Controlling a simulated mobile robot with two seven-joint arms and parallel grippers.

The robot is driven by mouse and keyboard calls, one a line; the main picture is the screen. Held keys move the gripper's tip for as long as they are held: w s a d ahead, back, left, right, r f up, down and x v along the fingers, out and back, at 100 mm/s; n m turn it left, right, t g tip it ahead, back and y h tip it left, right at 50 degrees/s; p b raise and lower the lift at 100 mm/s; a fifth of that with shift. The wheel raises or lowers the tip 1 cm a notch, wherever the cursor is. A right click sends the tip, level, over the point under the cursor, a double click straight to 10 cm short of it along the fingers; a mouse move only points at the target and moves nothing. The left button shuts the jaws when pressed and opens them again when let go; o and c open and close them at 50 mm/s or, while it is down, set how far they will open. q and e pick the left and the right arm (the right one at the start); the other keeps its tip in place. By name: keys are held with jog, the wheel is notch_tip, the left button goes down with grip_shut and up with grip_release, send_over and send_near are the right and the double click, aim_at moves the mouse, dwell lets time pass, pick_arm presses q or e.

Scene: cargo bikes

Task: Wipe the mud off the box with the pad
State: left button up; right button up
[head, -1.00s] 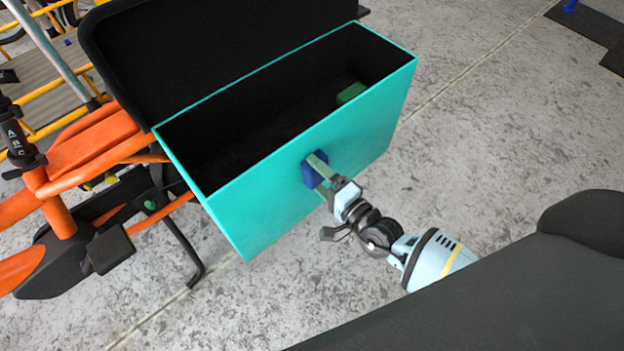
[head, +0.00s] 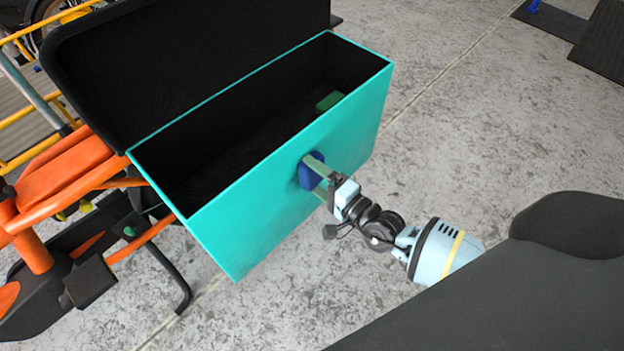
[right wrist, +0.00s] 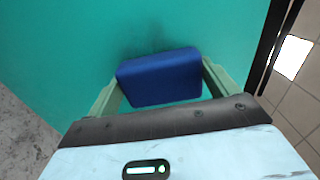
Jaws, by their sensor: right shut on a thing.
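The teal box (head: 245,222) is mounted on an orange cargo bike, its black lid (head: 180,60) swung open. My right gripper (head: 318,175) is shut on a blue pad (head: 308,174) and holds it against, or very close to, the box's long outer side. In the right wrist view the blue pad (right wrist: 160,78) sits between the two green fingers, in front of the teal wall (right wrist: 70,50). A faint dark smudge shows on the wall just above the pad; whether it is mud or shadow I cannot tell. My left gripper is out of view.
A green block (head: 329,101) lies inside the box near its right end. The orange bike frame (head: 60,170) and a black stand leg (head: 172,265) are at the left. Yellow rails (head: 40,120) stand behind.

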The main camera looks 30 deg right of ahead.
aim_at(323, 152)
jog(key=shift+d+r, duration=0.1)
jog(key=d, duration=0.1)
jog(key=w+d+b, duration=0.1)
jog(key=d, duration=0.1)
dwell(0.3)
jog(key=d+b, duration=0.1)
jog(key=w+d+b, duration=0.1)
jog(key=d, duration=0.1)
jog(key=shift+w, duration=0.2)
jog(key=shift+r, duration=0.1)
jog(key=shift+s, duration=0.1)
